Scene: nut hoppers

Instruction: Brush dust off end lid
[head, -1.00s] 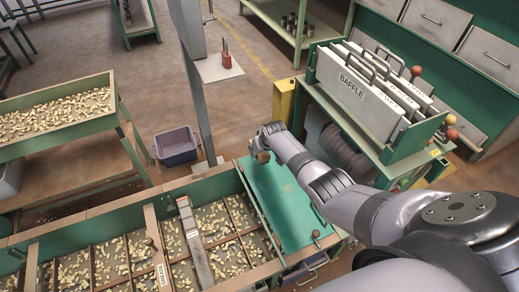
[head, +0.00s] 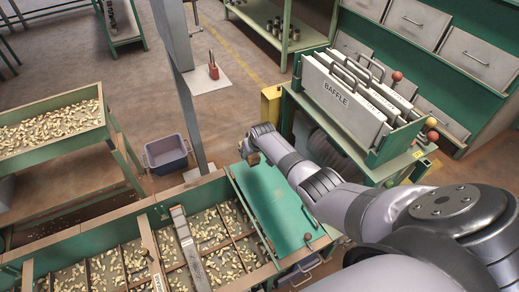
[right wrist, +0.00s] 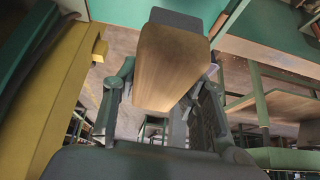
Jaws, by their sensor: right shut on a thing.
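The end lid (head: 278,208) is a flat green panel at the right end of the long nut hopper. A small knob sits near its front right corner. My right gripper (head: 250,157) is at the lid's far edge, above it. In the right wrist view it is shut on a wooden block (right wrist: 170,68) with a dark grey end, which looks like the brush. In the head view my gripper and arm largely hide the brush. My left gripper is not in view.
The hopper's nut compartments (head: 205,232) lie left of the lid. A yellow post (head: 271,104) stands just beyond the lid, close to my right gripper. A rack of baffles (head: 342,97) stands at the right. A grey tub (head: 167,153) is on the floor behind the hopper.

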